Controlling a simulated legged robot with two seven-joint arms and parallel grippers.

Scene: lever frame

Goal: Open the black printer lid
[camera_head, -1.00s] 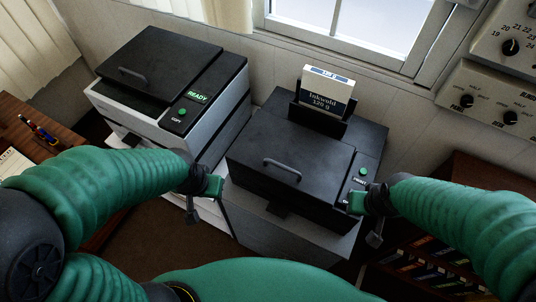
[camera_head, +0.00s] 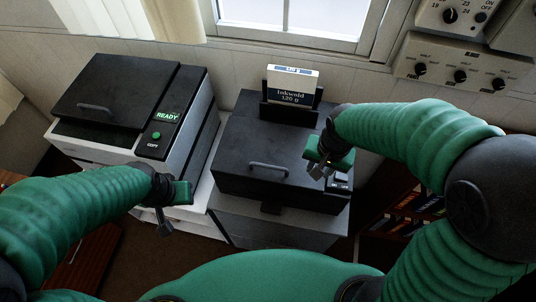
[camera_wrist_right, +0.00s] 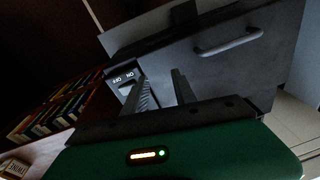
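The black printer (camera_head: 262,128) stands right of centre on a grey stand. Its flat lid (camera_head: 290,150) is down, with a bar handle (camera_head: 268,170) near the front edge. The handle also shows in the right wrist view (camera_wrist_right: 228,44). My right gripper (camera_head: 318,170) hovers over the printer's right side, right of the handle and apart from it. In the right wrist view its two fingers (camera_wrist_right: 160,80) are spread with nothing between them. My left gripper (camera_head: 162,222) hangs left of the printer, in front of the copier, touching nothing visible; its fingers are too small to judge.
A white copier with a black lid (camera_head: 115,90) and a READY panel (camera_head: 167,115) stands left. An Inkwold paper pack (camera_head: 292,82) stands upright behind the printer lid. An ON/OFF switch (camera_wrist_right: 124,77) is beside the right fingers. Wall control boxes (camera_head: 460,70) are at upper right.

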